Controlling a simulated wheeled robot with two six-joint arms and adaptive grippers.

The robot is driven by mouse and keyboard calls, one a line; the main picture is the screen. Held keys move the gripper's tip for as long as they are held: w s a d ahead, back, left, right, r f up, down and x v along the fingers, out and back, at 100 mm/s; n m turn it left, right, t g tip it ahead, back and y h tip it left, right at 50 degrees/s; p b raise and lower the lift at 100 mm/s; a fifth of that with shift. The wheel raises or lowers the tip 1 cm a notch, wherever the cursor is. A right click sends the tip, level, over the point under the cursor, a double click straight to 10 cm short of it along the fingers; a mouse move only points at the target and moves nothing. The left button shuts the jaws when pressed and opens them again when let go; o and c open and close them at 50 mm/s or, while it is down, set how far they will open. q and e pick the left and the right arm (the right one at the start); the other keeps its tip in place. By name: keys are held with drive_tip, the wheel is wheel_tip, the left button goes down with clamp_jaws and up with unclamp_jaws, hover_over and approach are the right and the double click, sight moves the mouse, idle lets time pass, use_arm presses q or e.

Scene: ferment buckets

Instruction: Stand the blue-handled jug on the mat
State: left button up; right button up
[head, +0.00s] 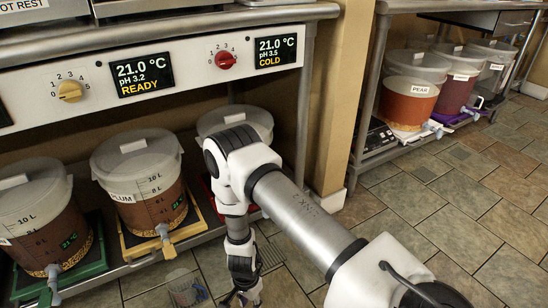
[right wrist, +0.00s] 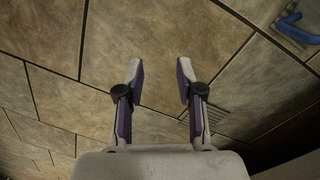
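A clear jug (head: 183,287) stands on the tiled floor at the bottom of the head view, left of my right gripper (head: 241,300). A blue handle (right wrist: 297,30) shows at the top right of the right wrist view; the jug's body is hardly visible there. My right gripper (right wrist: 161,70) points down at the floor with its fingers apart and nothing between them. It is apart from the jug. I cannot tell which mat is meant. My left gripper is out of view.
Lidded buckets with spigots stand on the low shelf, including one marked PLUM (head: 140,180). A control panel (head: 195,70) is above them. More buckets (head: 408,100) stand on the right rack. A floor grate (head: 270,256) lies near my right gripper. The floor at right is clear.

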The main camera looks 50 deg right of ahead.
drive_tip(key=s+a+r+n, duration=0.2)
drive_tip(key=s+r+n, duration=0.1)
drive_tip(key=s+n, duration=0.4)
drive_tip(key=s+a+r+n+t, duration=0.1)
drive_tip(key=s+a+r+n, duration=0.1)
drive_tip(key=s+n, duration=0.6)
drive_tip(key=shift+s+a+r, duration=0.15)
drive_tip(key=shift+s+r, duration=0.3)
drive_tip(key=shift+r, duration=0.35)
